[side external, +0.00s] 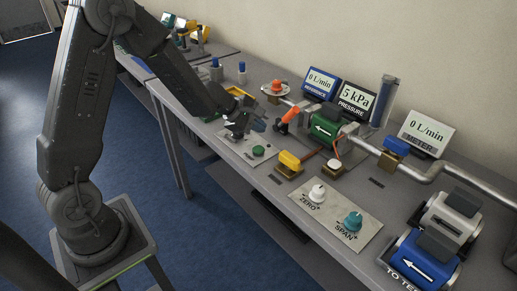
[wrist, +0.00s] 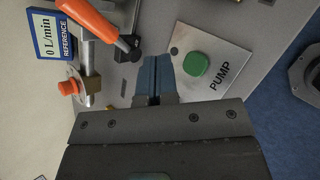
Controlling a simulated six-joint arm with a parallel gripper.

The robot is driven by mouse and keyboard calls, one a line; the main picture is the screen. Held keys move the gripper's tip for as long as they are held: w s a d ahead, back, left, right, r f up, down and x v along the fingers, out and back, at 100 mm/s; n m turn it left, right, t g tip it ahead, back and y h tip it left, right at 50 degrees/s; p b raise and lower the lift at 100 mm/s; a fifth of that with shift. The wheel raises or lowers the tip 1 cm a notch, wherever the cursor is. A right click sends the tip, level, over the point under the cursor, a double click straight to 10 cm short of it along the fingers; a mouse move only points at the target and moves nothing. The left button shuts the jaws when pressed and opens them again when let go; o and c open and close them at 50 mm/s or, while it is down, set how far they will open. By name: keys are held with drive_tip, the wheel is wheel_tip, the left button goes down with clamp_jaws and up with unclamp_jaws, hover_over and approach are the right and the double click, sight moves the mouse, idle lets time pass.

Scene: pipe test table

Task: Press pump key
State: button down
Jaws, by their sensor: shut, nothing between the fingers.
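The pump key is a round green button (wrist: 196,63) on a pale plate (wrist: 225,58) marked PUMP. In the side view the green button (side external: 258,151) sits near the table's front edge. My gripper (side external: 237,130) is shut and empty over the far-left part of that plate, beside the button. In the wrist view the closed fingertips (wrist: 156,64) point to the left of the button, apart from it in the picture. The gap in height between fingertips and plate is hard to tell.
An orange-handled lever (side external: 288,117) stands close to my gripper, with a green pipe unit (side external: 325,130) behind. A yellow valve handle (side external: 290,160) and the ZERO (side external: 317,193) and SPAN (side external: 352,220) knobs lie to the right. Displays read 0 L/min, 5 kPa (side external: 357,101) and 0 L/min.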

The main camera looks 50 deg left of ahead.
sight(258, 150)
drive_tip(key=shift+f, duration=2.4)
drive_tip(key=shift+f, duration=0.1)
drive_tip(key=shift+f, duration=0.3)
drive_tip(key=shift+f, duration=0.4)
idle(0.8)
drive_tip(key=shift+r, duration=0.8)
drive_tip(key=shift+r, duration=2.5)
